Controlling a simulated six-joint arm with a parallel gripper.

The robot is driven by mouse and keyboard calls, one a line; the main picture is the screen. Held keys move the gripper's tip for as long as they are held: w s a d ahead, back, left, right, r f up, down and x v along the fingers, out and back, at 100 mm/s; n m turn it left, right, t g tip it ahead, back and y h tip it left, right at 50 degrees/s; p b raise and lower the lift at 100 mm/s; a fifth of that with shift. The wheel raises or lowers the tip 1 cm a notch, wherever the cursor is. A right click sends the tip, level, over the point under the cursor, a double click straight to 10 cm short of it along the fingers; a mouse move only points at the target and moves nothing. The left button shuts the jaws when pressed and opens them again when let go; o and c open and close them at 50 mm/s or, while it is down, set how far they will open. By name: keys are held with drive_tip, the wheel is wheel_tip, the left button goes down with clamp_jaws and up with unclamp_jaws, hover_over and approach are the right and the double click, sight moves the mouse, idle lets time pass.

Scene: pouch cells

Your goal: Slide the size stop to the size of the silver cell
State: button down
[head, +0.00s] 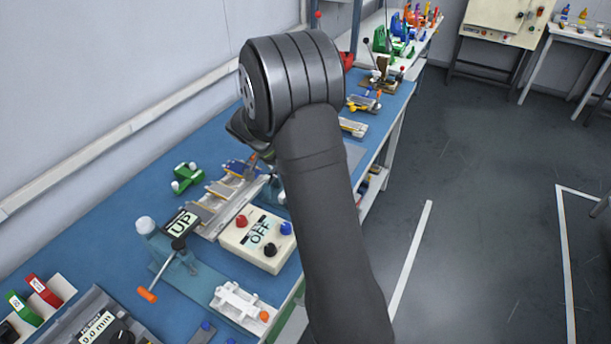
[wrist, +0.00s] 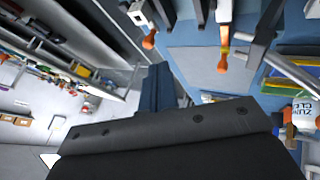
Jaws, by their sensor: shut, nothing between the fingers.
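My gripper (wrist: 155,88) shows in the wrist view as a dark pair of fingers, closed together, beyond its broad black body. In the head view my own wrist and forearm hide it. Silver-grey flat cells (head: 219,189) lie along a metal rack (head: 206,230) on the blue bench, left of my arm. A white slotted fixture (head: 238,303) with an orange knob sits at the front of the bench. I cannot tell for certain which part is the size stop or which cell is the silver one. The wrist view shows orange-tipped parts (wrist: 222,62) over the blue bench.
A press with an "UP" sign (head: 182,223) and an orange-ended lever stands left of a cream button box (head: 258,240) reading "OFF". A green part (head: 186,177) lies near the wall. The blue bench top (head: 110,235) is clear left of the press.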

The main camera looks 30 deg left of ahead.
drive_tip(key=x, duration=0.8)
drive_tip(key=shift+w+d+f, duration=0.1)
drive_tip(key=shift+d+f, duration=0.05)
drive_tip(key=shift+f, duration=0.1)
drive_tip(key=shift+d, duration=0.85)
